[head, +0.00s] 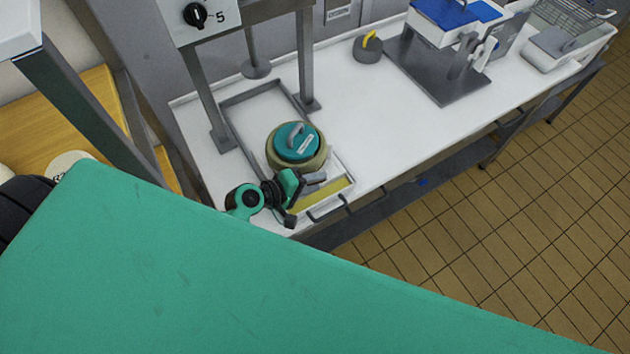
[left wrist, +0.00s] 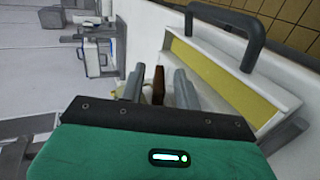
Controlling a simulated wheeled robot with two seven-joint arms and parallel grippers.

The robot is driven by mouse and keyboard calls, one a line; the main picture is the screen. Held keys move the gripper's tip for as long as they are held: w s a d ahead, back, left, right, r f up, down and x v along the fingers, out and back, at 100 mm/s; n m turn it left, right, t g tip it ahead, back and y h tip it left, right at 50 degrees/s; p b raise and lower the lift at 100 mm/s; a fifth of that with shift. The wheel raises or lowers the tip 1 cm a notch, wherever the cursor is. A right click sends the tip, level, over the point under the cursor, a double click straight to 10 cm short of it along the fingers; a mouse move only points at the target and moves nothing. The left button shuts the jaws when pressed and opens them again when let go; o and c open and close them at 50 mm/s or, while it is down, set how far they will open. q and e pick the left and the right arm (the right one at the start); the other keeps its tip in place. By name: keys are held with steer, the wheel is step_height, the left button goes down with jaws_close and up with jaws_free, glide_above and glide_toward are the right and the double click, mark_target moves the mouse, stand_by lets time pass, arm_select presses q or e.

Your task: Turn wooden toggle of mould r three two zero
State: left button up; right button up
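A round tan mould (head: 281,163) with a teal lid (head: 297,142) stands in the tray under the press frame; the writing on its label is too small to read. My left gripper (head: 316,178) is just in front of the mould, low over the tray. In the left wrist view its two grey fingers (left wrist: 158,88) stand apart. A brown, wood-like upright piece (left wrist: 158,80), perhaps the toggle, shows between them; I cannot tell whether they touch it. The toggle cannot be made out in the head view. My right gripper is not in view.
The pale tray (head: 345,183) has a yellow strip and dark front handles; a handle (left wrist: 252,40) also shows in the left wrist view. Press posts (head: 305,60) stand behind the mould. A grey weight-like object (head: 368,50) and blue-topped equipment (head: 440,14) stand farther right. The white bench between is clear.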

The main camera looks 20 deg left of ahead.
mark_target(308, 186)
arm_select(q)
steer(key=b+v, duration=0.2)
steer(key=v, duration=0.5)
steer(key=shift+d, duration=0.1)
